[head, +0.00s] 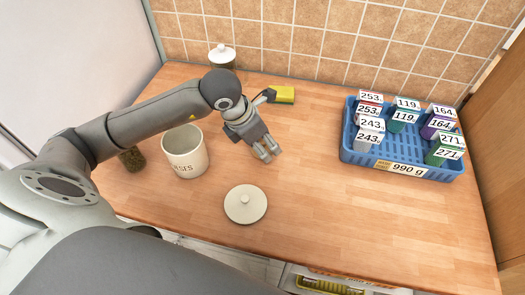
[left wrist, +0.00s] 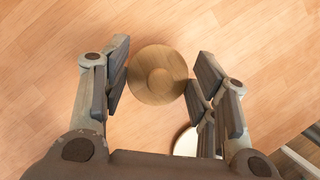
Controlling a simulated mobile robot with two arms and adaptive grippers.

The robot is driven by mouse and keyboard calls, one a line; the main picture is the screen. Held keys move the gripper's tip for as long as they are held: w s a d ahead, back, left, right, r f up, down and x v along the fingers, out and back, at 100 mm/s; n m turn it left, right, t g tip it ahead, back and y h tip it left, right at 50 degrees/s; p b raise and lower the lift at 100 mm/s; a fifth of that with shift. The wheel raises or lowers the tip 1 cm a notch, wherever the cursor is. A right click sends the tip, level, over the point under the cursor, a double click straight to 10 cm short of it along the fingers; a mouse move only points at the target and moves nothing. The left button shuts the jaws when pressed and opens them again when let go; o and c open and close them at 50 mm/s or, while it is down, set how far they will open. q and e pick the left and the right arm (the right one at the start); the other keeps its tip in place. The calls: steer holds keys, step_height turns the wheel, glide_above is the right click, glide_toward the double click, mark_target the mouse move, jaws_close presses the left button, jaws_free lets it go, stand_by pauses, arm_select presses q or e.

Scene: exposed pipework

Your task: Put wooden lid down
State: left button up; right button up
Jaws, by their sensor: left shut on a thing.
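The wooden lid (left wrist: 158,75) is a round brown disc with a raised round knob. In the left wrist view it sits between the two fingers of my left gripper (left wrist: 158,88), which is shut on it. In the head view my left gripper (head: 268,151) points down over the middle of the counter, and I cannot make out the lid there. I cannot tell how far the lid is from the counter surface. My right gripper is not in view.
A white lid (head: 245,206) lies on the wooden counter (head: 310,200), in front of my gripper. An open white canister (head: 186,155) and a dark jar (head: 131,159) stand left. A white-lidded jar (head: 222,57) and yellow sponge (head: 283,94) are behind. A blue crate (head: 433,173) holds boxes right.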

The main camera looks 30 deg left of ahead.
arm_select(q)
steer(key=shift+f+b, duration=0.35)
steer(key=shift+f, duration=1.2)
steer(key=shift+f, duration=0.1)
steer(key=o, duration=0.9)
steer(key=shift+r, duration=0.25)
steer(key=b+v, duration=0.1)
steer(key=v, duration=1)
steer(key=shift+r, duration=0.4)
